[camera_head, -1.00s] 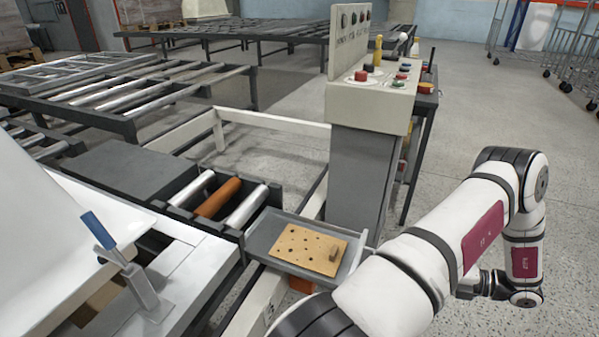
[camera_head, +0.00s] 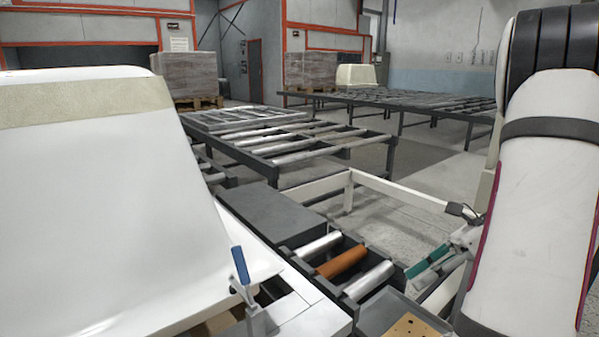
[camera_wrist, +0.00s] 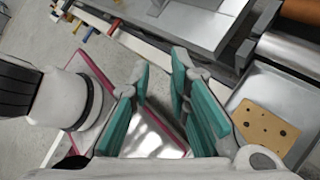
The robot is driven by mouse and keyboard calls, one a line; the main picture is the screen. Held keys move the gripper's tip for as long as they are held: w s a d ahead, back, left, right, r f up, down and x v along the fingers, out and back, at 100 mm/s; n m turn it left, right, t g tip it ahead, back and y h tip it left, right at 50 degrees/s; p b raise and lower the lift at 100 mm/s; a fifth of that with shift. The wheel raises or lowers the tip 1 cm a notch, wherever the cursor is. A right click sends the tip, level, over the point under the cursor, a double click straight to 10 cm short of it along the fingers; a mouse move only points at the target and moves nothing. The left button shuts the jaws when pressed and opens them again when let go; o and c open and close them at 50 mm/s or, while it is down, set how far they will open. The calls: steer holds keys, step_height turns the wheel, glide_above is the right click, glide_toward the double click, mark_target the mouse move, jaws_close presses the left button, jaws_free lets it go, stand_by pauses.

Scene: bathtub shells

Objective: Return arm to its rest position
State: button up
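My gripper (camera_wrist: 158,95) shows in the wrist view with its two teal-padded fingers apart and nothing between them. In the head view the gripper (camera_head: 428,268) shows beside my arm, above the frame near the rollers. My white arm link fills the right side of the head view and hides what is behind it. A grey tray (camera_wrist: 288,80) with a tan perforated board (camera_wrist: 262,126) lies to the right of the gripper in the wrist view. The tan board (camera_head: 411,328) is cut off at the bottom of the head view.
A white bathtub shell (camera_head: 100,220) stands at the left, with a blue-handled clamp (camera_head: 241,268) at its edge. Silver and orange rollers (camera_head: 341,262) lie in the middle. Roller tables (camera_head: 290,140) and wrapped pallets (camera_head: 187,75) stand farther back.

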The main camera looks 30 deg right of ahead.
steer(key=a+r+n+g+h, duration=0.1)
steer(key=a+r+n+g, duration=0.2)
steer(key=a+n, duration=0.45)
steer(key=a+r+n+g+h, duration=0.25)
steer(key=a+r+n, duration=0.2)
steer(key=a, duration=0.55)
steer(key=s+a+f+n+t+h, duration=0.1)
steer(key=s+a+n+h, duration=0.7)
steer(key=n, duration=1)
step_height(320, 180, up, 29)
steer(key=s+a+t+y+p, duration=0.1)
steer(key=t+p, duration=0.3)
steer(key=p, duration=2.4)
steer(key=shift+s+y, duration=0.35)
steer(key=shift+s, duration=0.15)
